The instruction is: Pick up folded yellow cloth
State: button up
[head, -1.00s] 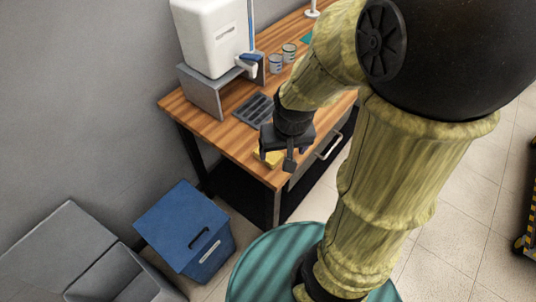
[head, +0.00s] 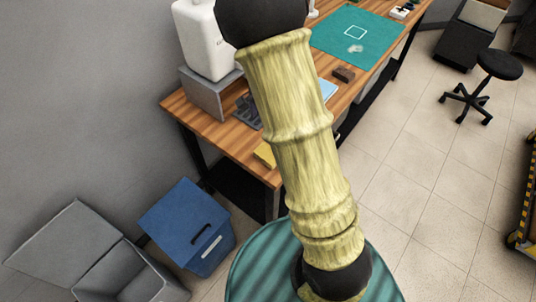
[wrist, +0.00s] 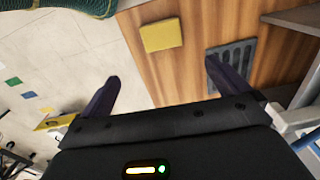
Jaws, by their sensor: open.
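The folded yellow cloth (head: 264,154) lies flat on the wooden bench top near its front corner in the head view, partly hidden behind my arm. In the wrist view the whole cloth (wrist: 161,36) shows as a small yellow rectangle on the wood, close to the bench edge. My gripper (wrist: 161,76) is open and empty, its two dark fingers spread wide. The cloth appears beyond the fingertips, between their lines and apart from them. My gripper is hidden in the head view.
A dark slotted tray (wrist: 231,64) lies beside the cloth. A white container on a grey stand (head: 205,92) is at the bench's back left. A teal mat (head: 358,35) lies farther along. A blue bin (head: 185,228) and a grey open bin (head: 75,255) stand on the floor.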

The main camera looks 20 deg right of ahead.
notch_tip(320, 180, down, 11)
jog(key=shift+f+p, duration=0.2)
jog(key=shift+p, duration=0.4)
jog(key=shift+w+f, duration=0.1)
jog(key=shift+f, duration=0.3)
jog(key=shift+s+a+f, duration=0.1)
jog(key=shift+s+f, duration=0.1)
jog(key=shift+f, duration=0.2)
jog(key=shift+w+a+f+p, duration=0.15)
jog(key=shift+f+p, duration=0.25)
jog(key=shift+f, duration=0.7)
jog(key=shift+w+d+f+p, duration=0.1)
jog(key=shift+f+p, duration=0.3)
jog(key=shift+f, duration=0.7)
jog(key=c, duration=0.9)
